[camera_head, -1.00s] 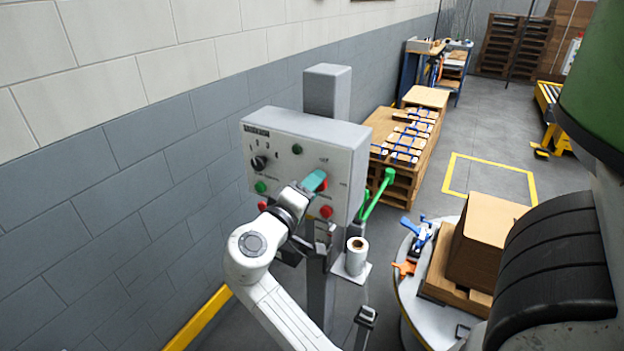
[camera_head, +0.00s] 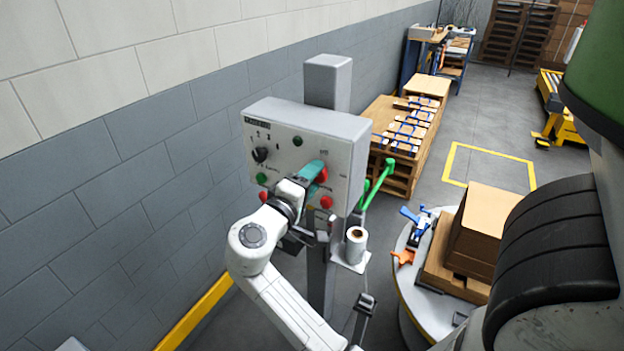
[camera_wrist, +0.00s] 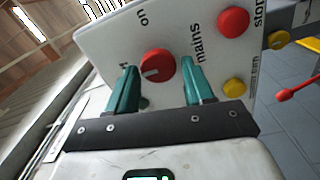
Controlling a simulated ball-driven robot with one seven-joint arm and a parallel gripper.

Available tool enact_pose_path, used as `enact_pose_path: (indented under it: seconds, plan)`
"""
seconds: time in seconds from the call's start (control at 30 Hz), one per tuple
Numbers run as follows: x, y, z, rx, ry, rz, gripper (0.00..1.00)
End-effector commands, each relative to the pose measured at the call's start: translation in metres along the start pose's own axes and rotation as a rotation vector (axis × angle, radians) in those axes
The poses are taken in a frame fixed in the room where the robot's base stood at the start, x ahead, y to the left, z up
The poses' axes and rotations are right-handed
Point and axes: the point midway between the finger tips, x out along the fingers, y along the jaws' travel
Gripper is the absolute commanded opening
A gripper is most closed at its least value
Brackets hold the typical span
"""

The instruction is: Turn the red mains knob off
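The red mains knob (camera_wrist: 157,65), with a pale mark on its face, sits on the white control panel (camera_wrist: 110,38) near the words "on" and "mains". In the head view the knob (camera_head: 322,175) is partly hidden behind my teal fingers. My gripper (camera_wrist: 158,66) is open, one finger on each side of the knob in the wrist view. A gap shows between each finger and the knob. I cannot tell how far the fingertips are from the panel face. My gripper (camera_head: 311,172) is also at the panel's lower right in the head view.
A red stop button (camera_wrist: 233,22) and a yellow button (camera_wrist: 234,88) are right of the knob in the wrist view. A roll (camera_head: 356,244) stands on a shelf below the panel. A round table (camera_head: 408,290) with a cardboard box (camera_head: 478,232) is at right.

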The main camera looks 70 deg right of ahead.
Motion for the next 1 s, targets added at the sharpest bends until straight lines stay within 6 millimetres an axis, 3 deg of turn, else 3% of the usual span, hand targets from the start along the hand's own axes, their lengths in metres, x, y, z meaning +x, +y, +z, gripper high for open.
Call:
enact_pose_path:
  seconds: [0.13,0.47,1.0]
  plan:
    - [0.001,0.0,0.001,0.001,-0.002,0.0,0.67]
    - [-0.004,-0.001,0.001,0.002,-0.003,0.0,0.67]
    - [-0.093,-0.002,0.0,0.002,-0.001,-0.001,0.67]
